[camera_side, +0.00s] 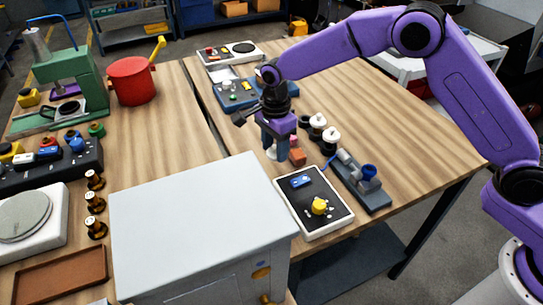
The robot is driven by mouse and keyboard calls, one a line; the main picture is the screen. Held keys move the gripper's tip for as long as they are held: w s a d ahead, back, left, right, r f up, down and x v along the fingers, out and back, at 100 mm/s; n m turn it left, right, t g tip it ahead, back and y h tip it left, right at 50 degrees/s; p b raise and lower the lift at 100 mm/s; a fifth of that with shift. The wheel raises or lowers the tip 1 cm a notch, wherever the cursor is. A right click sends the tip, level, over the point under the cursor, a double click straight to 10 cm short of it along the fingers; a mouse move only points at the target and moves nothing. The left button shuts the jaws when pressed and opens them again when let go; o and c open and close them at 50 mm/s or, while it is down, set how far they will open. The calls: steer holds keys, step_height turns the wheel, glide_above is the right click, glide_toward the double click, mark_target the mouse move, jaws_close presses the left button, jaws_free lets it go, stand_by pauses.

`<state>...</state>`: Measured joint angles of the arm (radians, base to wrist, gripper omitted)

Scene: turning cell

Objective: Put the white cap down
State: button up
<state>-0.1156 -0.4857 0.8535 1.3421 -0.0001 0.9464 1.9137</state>
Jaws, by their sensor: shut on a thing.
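My gripper (276,150) points down over the middle of the wooden table. It is shut on a small white thing (271,154), which looks like the white cap and shows just under the fingers. The fingers hide most of it, and I cannot tell whether it touches the table. Two dark jars with white tops, one behind (317,120) and one nearer (331,134), stand to the right of the gripper.
An orange-red block (297,156) is close to the gripper's right. A black panel with a yellow knob (319,206) and a grey tool rail (372,192) lie nearer. A large grey box (195,215) fills the front. The table's right side (400,125) is clear.

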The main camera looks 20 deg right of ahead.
mark_target(272, 151)
steer(key=shift+w+a+f, duration=0.2)
steer(key=shift+w+f, duration=0.15)
steer(key=shift+f, duration=0.2)
steer(key=shift+w+f, duration=0.1)
steer(key=shift+f, duration=1.5)
steer(key=shift+f, duration=0.15)
steer(key=o, duration=1)
step_height(272, 151, up, 12)
steer(key=shift+r, duration=0.2)
